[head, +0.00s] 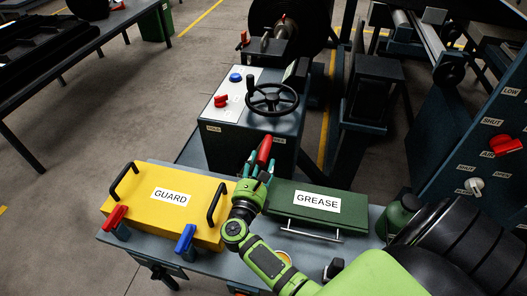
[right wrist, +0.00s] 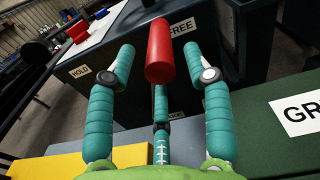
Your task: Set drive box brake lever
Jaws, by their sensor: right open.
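The dark drive box (head: 225,147) stands past the bench, with a HOLD label (head: 214,128) at left and a FREE label (head: 279,140) at right on its front. The red brake lever grip (head: 264,150) sticks out from the front, looking nearer FREE than HOLD. In the right wrist view the red grip (right wrist: 160,52) lies between the spread teal fingers, with HOLD (right wrist: 80,72) to the left and FREE (right wrist: 182,27) just behind. My right gripper (head: 258,168) is open around the grip; I see no clear finger contact. My left gripper is not in view.
A yellow GUARD cover (head: 150,208) and a green GREASE box (head: 318,212) lie on the bench, either side of my right wrist. A handwheel (head: 272,97), red knob (head: 221,100) and blue button (head: 236,77) top the drive box. A control panel (head: 478,165) stands at right.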

